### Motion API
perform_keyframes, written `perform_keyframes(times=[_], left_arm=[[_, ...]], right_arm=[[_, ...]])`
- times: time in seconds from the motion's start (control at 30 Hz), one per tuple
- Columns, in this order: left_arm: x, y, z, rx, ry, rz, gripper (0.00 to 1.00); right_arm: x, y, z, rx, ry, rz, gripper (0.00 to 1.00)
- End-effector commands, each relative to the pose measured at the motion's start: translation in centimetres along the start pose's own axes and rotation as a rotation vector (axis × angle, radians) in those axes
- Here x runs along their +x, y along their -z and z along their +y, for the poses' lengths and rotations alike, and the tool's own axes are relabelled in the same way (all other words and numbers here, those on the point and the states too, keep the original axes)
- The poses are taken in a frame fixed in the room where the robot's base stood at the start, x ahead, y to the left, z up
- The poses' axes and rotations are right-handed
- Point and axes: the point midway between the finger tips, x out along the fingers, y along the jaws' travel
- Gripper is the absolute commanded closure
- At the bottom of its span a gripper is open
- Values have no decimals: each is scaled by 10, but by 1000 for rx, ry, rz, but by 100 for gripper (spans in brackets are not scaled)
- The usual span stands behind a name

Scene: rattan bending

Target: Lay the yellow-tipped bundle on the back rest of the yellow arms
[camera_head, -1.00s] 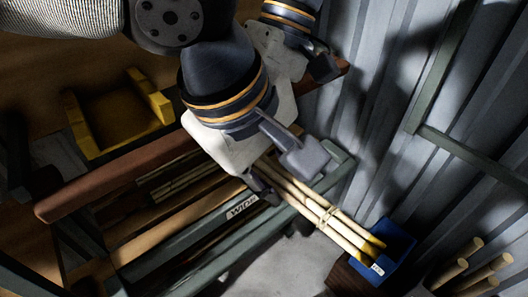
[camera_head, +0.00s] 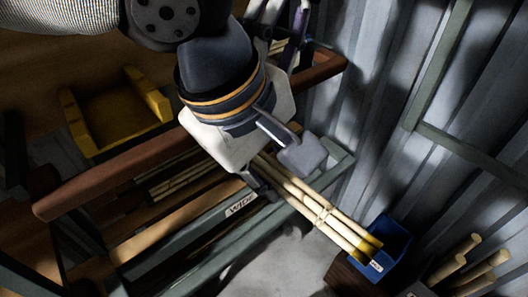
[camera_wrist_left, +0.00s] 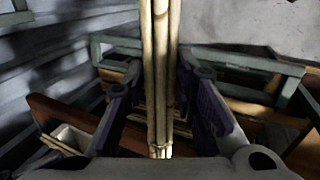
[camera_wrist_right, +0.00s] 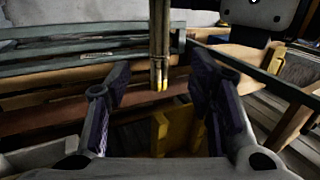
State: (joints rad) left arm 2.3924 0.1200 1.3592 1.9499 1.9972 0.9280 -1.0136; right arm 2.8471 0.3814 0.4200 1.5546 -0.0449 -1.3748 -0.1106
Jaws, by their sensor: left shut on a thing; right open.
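The yellow-tipped bundle (camera_head: 318,212) is several pale tied poles. In the head view it slopes down to the right, its yellow end in front of a blue bin. My left gripper (camera_head: 272,172) is shut on it; the left wrist view shows the bundle (camera_wrist_left: 160,70) between the fingers. The yellow arms (camera_head: 115,115) are a U-shaped yellow piece at the left, also in the right wrist view (camera_wrist_right: 180,133). My right gripper (camera_wrist_right: 159,72) is open. A yellow-tipped bundle end shows between its fingers in that picture; whether it is within reach is unclear.
A green rack (camera_head: 180,258) with a WIDE label holds dark and pale poles. A red-brown bar (camera_head: 110,180) crosses between it and the yellow arms. The blue bin (camera_head: 396,250) and upright pole ends (camera_head: 485,265) stand at the lower right, by a corrugated wall (camera_head: 400,100).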

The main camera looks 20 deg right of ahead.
Motion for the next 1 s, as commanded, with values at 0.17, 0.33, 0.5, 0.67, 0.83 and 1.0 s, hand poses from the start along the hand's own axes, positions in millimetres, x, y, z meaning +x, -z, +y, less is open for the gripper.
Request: perform_keyframes(times=[0.17,0.33,0.5,0.67,0.83,1.0], left_arm=[[0,0,0,0,0,-1,100],[0,0,0,-1,0,-1,100],[1,0,0,-1,0,-2,100],[0,0,0,0,0,-1,100],[0,0,0,0,0,0,100],[0,0,0,0,0,0,100]], right_arm=[[-13,2,2,6,-1,-1,52],[47,20,34,83,-15,3,52],[156,23,89,202,-66,25,52],[256,-12,133,301,-131,30,52],[345,-88,161,390,-214,14,52],[397,-186,172,449,-311,-13,52]])
